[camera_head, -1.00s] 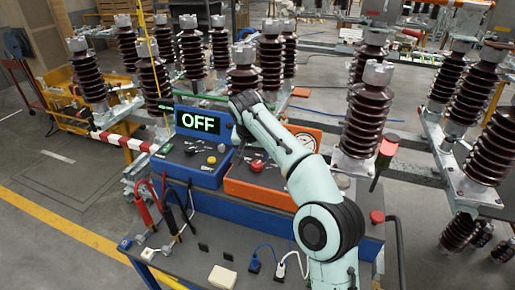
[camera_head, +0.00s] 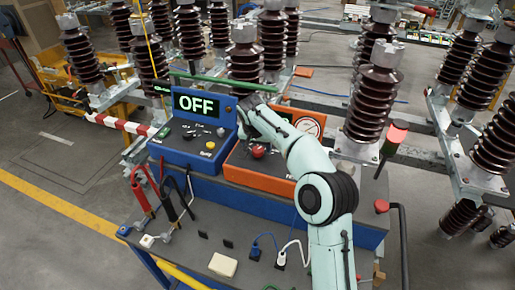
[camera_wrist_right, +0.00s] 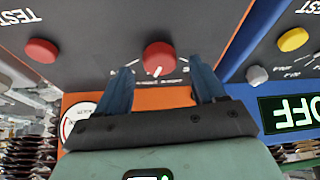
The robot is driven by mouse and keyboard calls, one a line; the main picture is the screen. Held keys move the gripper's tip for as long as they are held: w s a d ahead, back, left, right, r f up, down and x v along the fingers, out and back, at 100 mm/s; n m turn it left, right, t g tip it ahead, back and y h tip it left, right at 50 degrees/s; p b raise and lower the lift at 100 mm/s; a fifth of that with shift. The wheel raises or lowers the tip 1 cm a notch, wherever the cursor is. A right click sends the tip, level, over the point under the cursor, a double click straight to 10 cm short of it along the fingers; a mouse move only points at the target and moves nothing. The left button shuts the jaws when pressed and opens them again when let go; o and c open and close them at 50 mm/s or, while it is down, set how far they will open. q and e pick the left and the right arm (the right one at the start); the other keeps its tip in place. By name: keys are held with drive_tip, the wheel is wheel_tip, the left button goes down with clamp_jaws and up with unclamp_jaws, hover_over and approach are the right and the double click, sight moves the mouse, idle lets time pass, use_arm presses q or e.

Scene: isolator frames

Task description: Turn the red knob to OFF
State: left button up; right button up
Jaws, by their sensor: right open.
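The red knob (camera_wrist_right: 160,58) sits on the dark sloping top of an orange box (camera_head: 236,172). In the right wrist view its white mark points toward the bottom of the picture, slightly left. My right gripper (camera_wrist_right: 161,68) is open, with its two blue fingers spread on either side of the knob; whether they touch it is unclear. My left gripper is not in view.
A red TEST button (camera_wrist_right: 40,50) is beside the knob. A blue box (camera_head: 183,148) with a green OFF display (camera_head: 200,105) adjoins on the left. Red and black clamps (camera_head: 143,195) and a signal lamp (camera_head: 394,138) flank the boxes. Tall brown insulators (camera_head: 375,105) stand behind.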

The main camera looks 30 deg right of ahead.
drive_tip(key=shift+x, duration=1.15)
drive_tip(key=c, duration=1.1)
drive_tip(key=shift+o, duration=0.2)
